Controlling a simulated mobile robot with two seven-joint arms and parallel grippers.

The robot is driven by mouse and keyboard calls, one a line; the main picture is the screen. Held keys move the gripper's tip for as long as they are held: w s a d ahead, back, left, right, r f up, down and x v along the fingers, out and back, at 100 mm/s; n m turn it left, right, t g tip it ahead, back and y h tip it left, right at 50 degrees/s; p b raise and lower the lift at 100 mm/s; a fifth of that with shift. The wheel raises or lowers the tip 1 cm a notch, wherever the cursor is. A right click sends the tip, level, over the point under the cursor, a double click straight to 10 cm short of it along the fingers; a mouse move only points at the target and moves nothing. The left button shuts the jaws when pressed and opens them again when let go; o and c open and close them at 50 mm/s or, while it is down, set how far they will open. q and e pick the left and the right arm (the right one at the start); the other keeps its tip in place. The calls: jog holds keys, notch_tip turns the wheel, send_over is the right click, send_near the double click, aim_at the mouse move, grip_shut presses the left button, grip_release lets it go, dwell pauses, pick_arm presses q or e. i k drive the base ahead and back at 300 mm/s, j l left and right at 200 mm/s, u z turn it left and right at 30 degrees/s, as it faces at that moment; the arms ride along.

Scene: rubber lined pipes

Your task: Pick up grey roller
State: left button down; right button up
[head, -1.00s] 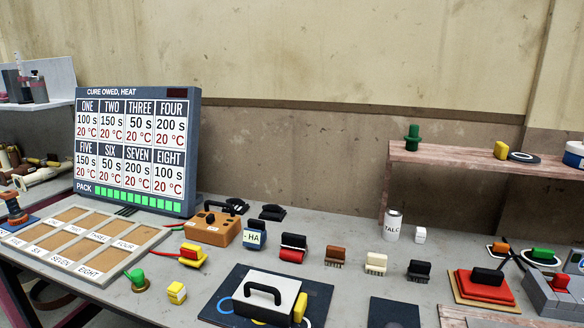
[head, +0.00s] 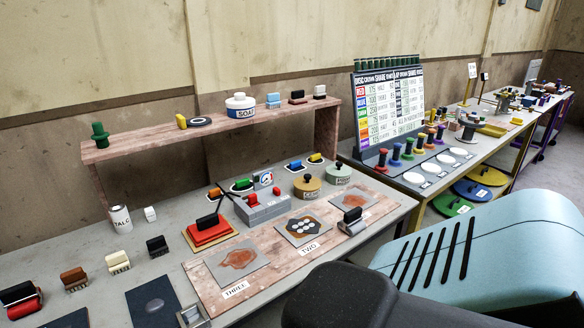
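A small roller with a black handle and a grey body (head: 351,221) stands at the right end of the wooden board, beside the patch near label ONE's place. It looks like the grey roller; its underside is too small to make out. Another roller, with a black handle and a red drum (head: 22,303), lies at the lower left edge of the bench. Neither of my grippers shows in the head view.
The wooden board (head: 205,292) carries grey sheets with orange patches. A grey block fixture (head: 258,211) and a red pad with black handle (head: 208,232) stand behind it. A shelf (head: 225,122) runs above. Large teal and black parts of mine cover the lower right.

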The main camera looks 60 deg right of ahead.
aim_at(352, 224)
jog(key=z, duration=2.2)
